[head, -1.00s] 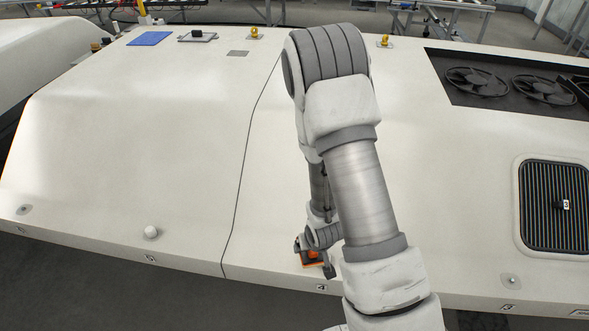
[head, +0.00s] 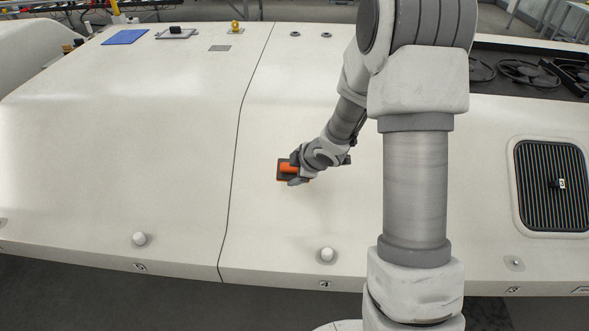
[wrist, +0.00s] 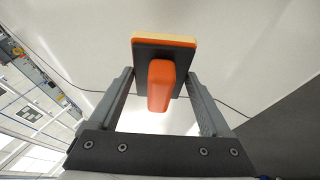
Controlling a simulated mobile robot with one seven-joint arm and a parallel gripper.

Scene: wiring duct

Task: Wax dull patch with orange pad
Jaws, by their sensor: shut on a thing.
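My gripper (head: 301,171) is shut on the orange handle of a pad (head: 287,170) over the white panel, right of the dark seam, in the head view. In the wrist view the orange handle (wrist: 161,84) sits between the fingers, with a dark backing plate and a pale yellow edge beyond it. I cannot tell whether the pad's face touches the panel. No dull patch stands out clearly on the white surface near the pad.
White knobs (head: 327,255) and (head: 139,239) stand near the front edge. A blue mat (head: 125,37) and a yellow fitting (head: 235,27) are at the back. The panel left of the seam is broadly clear.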

